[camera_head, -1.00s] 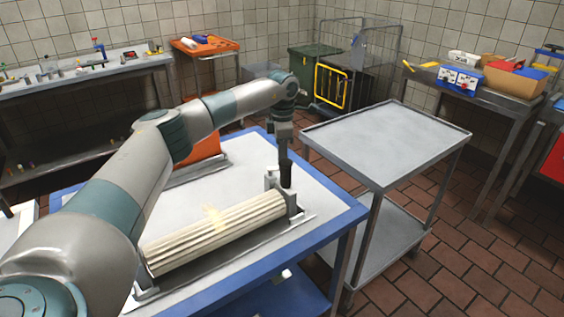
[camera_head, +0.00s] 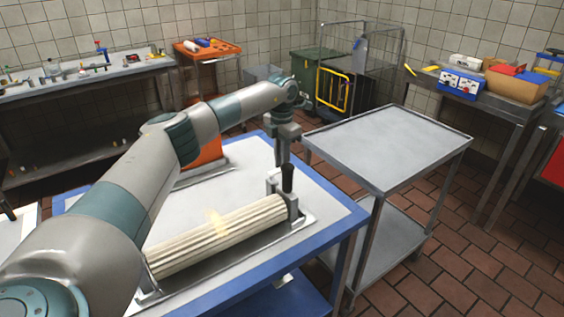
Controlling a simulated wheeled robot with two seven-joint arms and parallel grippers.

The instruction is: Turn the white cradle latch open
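A cream grooved roller (camera_head: 220,235) lies in a grey metal cradle (camera_head: 297,221) on the blue-edged table. A small pale block, which looks like the white latch (camera_head: 271,179), stands at the cradle's far right end. My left gripper (camera_head: 287,180) points straight down at that end, its dark tip right beside the pale block. Whether it touches the block, and whether its fingers are open or shut, cannot be made out. The gripper partly hides the cradle end. My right gripper is out of view.
The table (camera_head: 335,232) has bare white surface behind the roller. An orange object (camera_head: 205,150) stands at its back edge, behind my arm. An empty grey cart (camera_head: 390,145) stands close on the right.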

